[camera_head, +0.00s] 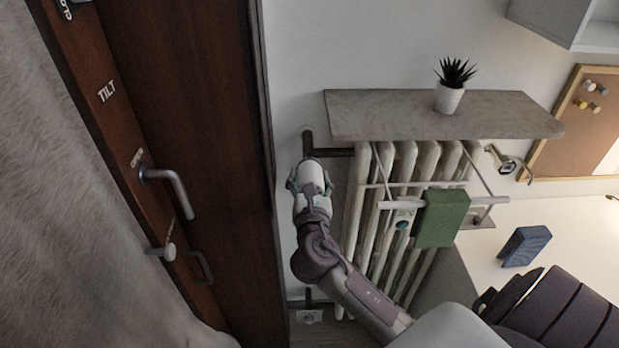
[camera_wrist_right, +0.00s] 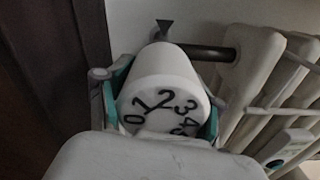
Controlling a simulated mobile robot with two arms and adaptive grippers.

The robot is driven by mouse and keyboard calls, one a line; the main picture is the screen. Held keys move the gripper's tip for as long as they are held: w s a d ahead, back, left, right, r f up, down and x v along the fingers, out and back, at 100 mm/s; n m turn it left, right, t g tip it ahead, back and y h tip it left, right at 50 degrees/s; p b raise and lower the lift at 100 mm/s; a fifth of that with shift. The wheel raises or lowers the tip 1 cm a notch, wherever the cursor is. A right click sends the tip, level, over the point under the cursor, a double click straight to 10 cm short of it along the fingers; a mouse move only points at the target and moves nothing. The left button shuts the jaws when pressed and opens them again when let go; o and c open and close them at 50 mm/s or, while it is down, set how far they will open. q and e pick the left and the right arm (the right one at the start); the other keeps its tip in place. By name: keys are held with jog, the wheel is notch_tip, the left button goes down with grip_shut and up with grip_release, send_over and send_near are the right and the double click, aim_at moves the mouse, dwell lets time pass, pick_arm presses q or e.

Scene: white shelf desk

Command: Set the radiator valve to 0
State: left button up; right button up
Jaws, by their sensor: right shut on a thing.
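The radiator valve is a white round knob (camera_wrist_right: 165,78) with black numbers on its end face, in the right wrist view. The 0 is at its left, the 1 and 2 near the top, and higher numbers down the right. My right gripper (camera_head: 310,178) is shut around the knob, with a finger on each side. The gripper body hides the lower part of the face. My left gripper is not in view.
The ribbed radiator (camera_head: 405,160) stands right of the valve, under a grey shelf (camera_head: 430,118) with a potted plant (camera_head: 450,98). A rack with a green cloth (camera_head: 441,219) hangs on its front. A brown door frame (camera_head: 215,120) is close on the left.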

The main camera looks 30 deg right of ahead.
jog(key=m, duration=0.4)
jog(key=shift+a, duration=0.1)
jog(key=m+b, duration=0.1)
jog(key=m, duration=0.3)
jog(key=shift+w+r+m, duration=0.1)
jog(key=shift+m, duration=0.3)
jog(key=m+b, duration=0.1)
jog(key=m, duration=0.3)
jog(key=shift+r+m+b, duration=0.2)
jog(key=shift+m+b, duration=0.25)
jog(key=shift+m, duration=1.75)
jog(key=shift+a+m, duration=0.1)
jog(key=shift+m, duration=0.2)
jog(key=o, duration=1)
jog(key=shift+o, duration=0.2)
jog(key=shift+r, duration=0.1)
